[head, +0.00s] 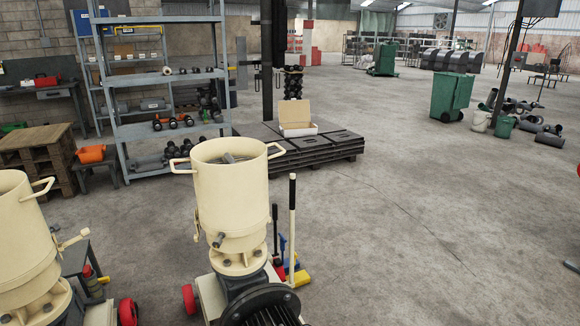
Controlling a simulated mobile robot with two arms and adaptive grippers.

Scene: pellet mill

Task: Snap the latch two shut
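Two cream pellet mills stand in front of me in the head view. One mill (230,205) is at the centre, with two loop handles and an open top with grey parts inside. The other mill (22,235) is cut off by the left edge. A small cream lever (74,239) sticks out from the left mill's side; I cannot tell whether it is a latch. A short grey rod end (218,240) shows low on the centre mill's drum. I cannot make out which part is latch two, or whether it is open. Neither of my grippers is in view.
A grey shelf rack (165,75) and a wooden stand (38,152) are behind on the left. A pallet with dark plates (318,150) and an open carton (297,119) is behind the centre mill. Upright handles stand just right of that mill. Open concrete floor (430,220) lies to the right.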

